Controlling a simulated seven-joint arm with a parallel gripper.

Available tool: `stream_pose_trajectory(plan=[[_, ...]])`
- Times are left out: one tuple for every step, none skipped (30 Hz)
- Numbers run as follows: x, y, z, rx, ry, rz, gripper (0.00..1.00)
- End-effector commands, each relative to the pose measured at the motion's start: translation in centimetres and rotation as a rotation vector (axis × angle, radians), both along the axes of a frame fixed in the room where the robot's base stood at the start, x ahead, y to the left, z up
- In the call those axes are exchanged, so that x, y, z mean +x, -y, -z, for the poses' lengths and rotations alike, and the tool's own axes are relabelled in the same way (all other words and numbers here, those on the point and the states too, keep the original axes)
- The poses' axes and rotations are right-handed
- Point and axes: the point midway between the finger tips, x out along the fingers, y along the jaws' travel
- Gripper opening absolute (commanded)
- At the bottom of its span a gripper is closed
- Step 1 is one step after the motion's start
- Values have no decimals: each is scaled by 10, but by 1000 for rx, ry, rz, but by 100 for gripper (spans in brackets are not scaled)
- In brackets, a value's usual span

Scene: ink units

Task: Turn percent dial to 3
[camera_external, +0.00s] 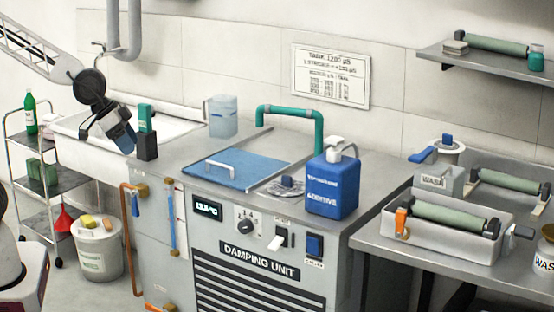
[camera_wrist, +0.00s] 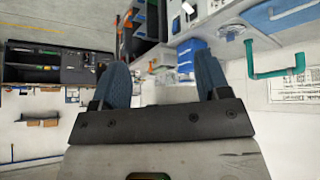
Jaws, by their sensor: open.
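The dial (camera_external: 245,226) is a dark round knob on a pale scale plate, on the front panel of the damping unit (camera_external: 259,277). Small digits stand above the knob; its setting is too small to read. My gripper (camera_external: 124,142) hangs in the air at the left, above the sink edge and well apart from the dial. In the wrist view my gripper (camera_wrist: 161,72) shows two blue fingers spread wide with nothing between them. I cannot make out the dial in the wrist view.
A temperature display (camera_external: 207,208), a white switch (camera_external: 277,242) and a blue switch (camera_external: 314,245) flank the dial. A blue additive jug (camera_external: 332,187) stands on top. A black holder with a green item (camera_external: 146,135) is close to my gripper. Space before the panel is clear.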

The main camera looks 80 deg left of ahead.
Motion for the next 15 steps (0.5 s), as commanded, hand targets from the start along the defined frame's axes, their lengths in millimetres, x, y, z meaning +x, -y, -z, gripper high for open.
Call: stream_pose_trajectory(plan=[[17,2,7,-1,26,-4,69],[26,3,11,-2,43,-8,69],[39,4,15,-1,69,-12,69],[49,4,18,-1,88,-17,69],[58,5,23,0,106,-22,69],[71,5,27,4,133,-28,69],[80,6,32,6,151,-35,69],[88,6,36,10,169,-40,69],[100,6,41,15,192,-49,69],[109,6,46,20,210,-57,69],[117,6,50,26,227,-64,69],[128,5,56,34,251,-74,69],[136,4,61,41,268,-82,69],[143,4,66,49,285,-91,69],[154,3,73,59,308,-103,69]])
